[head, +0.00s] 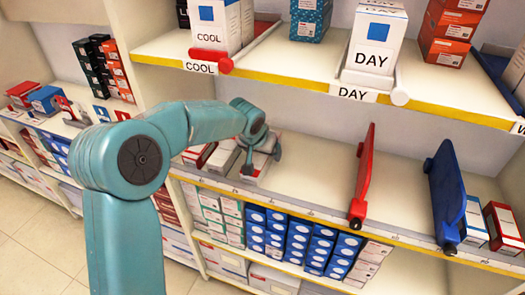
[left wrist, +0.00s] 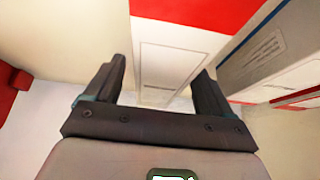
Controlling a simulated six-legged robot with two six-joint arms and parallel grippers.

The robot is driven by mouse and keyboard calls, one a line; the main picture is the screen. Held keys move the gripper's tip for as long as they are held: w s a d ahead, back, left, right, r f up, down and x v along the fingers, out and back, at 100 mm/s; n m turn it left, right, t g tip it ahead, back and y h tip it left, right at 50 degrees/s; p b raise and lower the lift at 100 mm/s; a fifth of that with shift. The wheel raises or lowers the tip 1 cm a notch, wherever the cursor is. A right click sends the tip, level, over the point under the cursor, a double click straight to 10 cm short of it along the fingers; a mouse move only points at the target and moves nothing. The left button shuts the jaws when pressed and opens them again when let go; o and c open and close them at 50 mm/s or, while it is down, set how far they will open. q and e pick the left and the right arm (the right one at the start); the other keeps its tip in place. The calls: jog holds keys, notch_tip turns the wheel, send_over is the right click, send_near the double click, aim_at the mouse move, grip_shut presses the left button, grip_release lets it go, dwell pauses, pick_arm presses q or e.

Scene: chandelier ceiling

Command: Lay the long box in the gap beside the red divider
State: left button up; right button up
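The long box, white with red, sits at the left of the middle shelf in the head view (head: 263,166), partly hidden by my gripper. In the left wrist view the box (left wrist: 165,65) shows its white labelled face and a red band. My left gripper (head: 263,157) is over it, its two fingers apart, one on each side; the left wrist view (left wrist: 165,80) shows a thin space beside the left finger. The red divider (head: 362,180) stands upright on the same shelf, right of the gripper. Bare shelf lies on both its sides. My right gripper is out of view.
Other boxes (head: 222,157) stand close left of the gripper. A blue divider (head: 446,190) stands further right, with boxes (head: 503,228) beyond it. The upper shelf (head: 290,72) with its yellow edge overhangs, holding the COOL and DAY boxes (head: 374,45).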

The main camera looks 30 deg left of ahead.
pick_arm(q)
jog(key=shift+r, duration=0.15)
jog(key=shift+r, duration=0.25)
jog(key=v, duration=0.5)
jog(key=shift+s, duration=0.5)
jog(key=s+d+b, duration=0.1)
jog(key=s+d, duration=0.1)
jog(key=s, duration=0.8)
jog(key=shift+s+d+f, duration=0.2)
jog(key=shift+s+d, duration=0.15)
jog(key=shift+s, duration=0.05)
jog(key=shift+s, duration=0.1)
